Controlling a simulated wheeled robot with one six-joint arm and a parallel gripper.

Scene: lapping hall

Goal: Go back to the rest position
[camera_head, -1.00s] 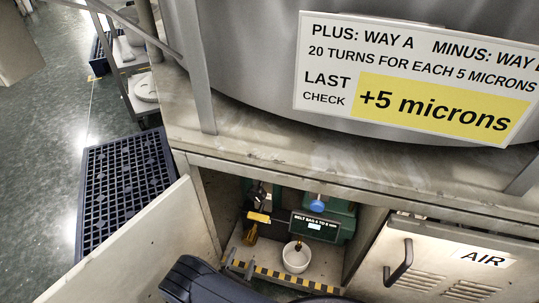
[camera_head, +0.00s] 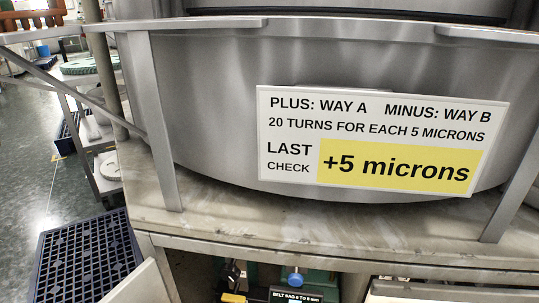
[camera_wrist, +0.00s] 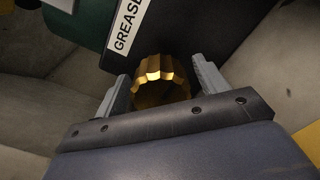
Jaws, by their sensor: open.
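My gripper (camera_wrist: 160,68) is open in the wrist view, with one grey finger on each side of a brass fluted knob (camera_wrist: 162,88). The knob shows between the fingers, its lower part hidden by the gripper body; I cannot tell whether a finger touches it. A dark block with a white label reading "GREASE" (camera_wrist: 127,24), cut off at the picture's edge, is above it. My gripper and arm are not seen in the head view.
A large steel drum (camera_head: 215,120) with a "+5 microns" sign (camera_head: 290,180) stands on a worn bench top (camera_head: 300,232). Below it the cabinet opening shows a blue knob (camera_head: 295,279) and a belt-sag display (camera_head: 296,296). A dark grid mat (camera_head: 85,255) lies at left.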

